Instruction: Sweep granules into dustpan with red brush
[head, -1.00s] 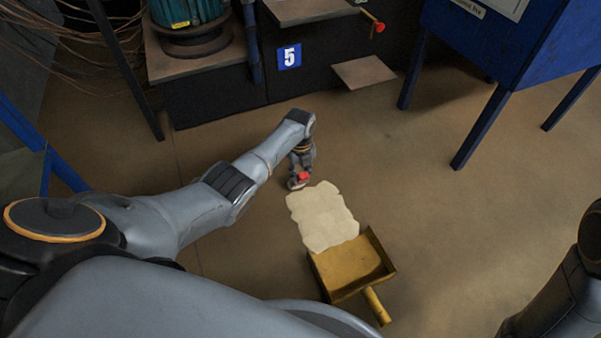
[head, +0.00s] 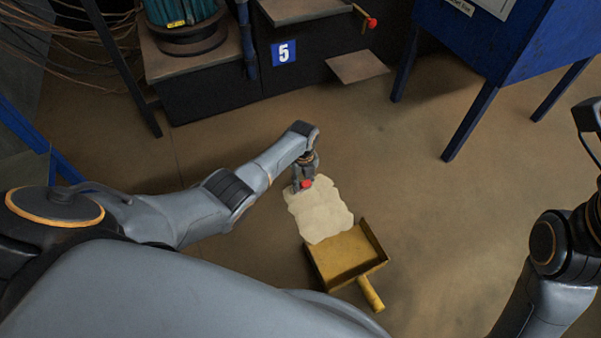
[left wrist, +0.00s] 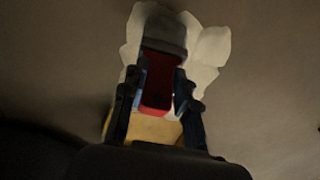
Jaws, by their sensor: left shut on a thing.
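A pale, flat patch of granules (head: 322,214) lies on the brown floor in the head view. Its near edge meets the open mouth of the yellow dustpan (head: 338,257), whose handle points to the lower right. My left gripper (head: 304,182) is shut on the red brush (head: 307,184) at the far left edge of the patch. In the left wrist view the red brush handle (left wrist: 158,85) sits between the dark fingers, with a grey part beyond it. The granules (left wrist: 207,47) and part of the dustpan (left wrist: 155,130) show around it.
A blue table (head: 505,60) with legs stands at the upper right. A dark workbench with a blue number 5 sign (head: 283,52) stands at the back. Several cables hang at the upper left. The floor around the patch and dustpan is clear.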

